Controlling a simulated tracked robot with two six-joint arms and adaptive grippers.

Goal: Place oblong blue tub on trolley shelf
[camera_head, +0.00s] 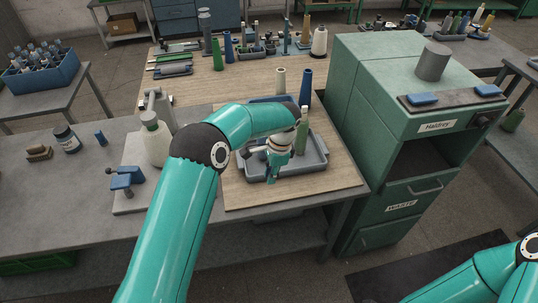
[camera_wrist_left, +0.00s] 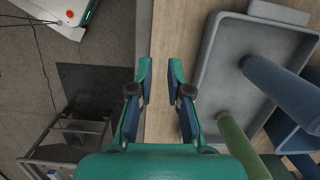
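A dark blue tub (camera_wrist_left: 292,138) shows partly at the lower right of the left wrist view. In the head view a blue rim (camera_head: 268,101) shows behind my left forearm, probably the same tub; most of it is hidden. My left gripper (camera_head: 271,178) hangs pointing down at the near side of the grey tray (camera_head: 317,163). In the wrist view its fingers (camera_wrist_left: 160,82) are apart with nothing between them, above the board's edge and beside the tray. My right arm shows at the lower right, its gripper out of view. I cannot pick out the trolley shelf with certainty.
A green cabinet (camera_head: 385,105) stands right of the tray. A blue cone (camera_wrist_left: 282,88) and a green cone (camera_wrist_left: 240,143) rise near the left gripper. A blue crate of bottles (camera_head: 43,75) sits on the far-left table. A metal frame (camera_wrist_left: 62,143) stands on the floor.

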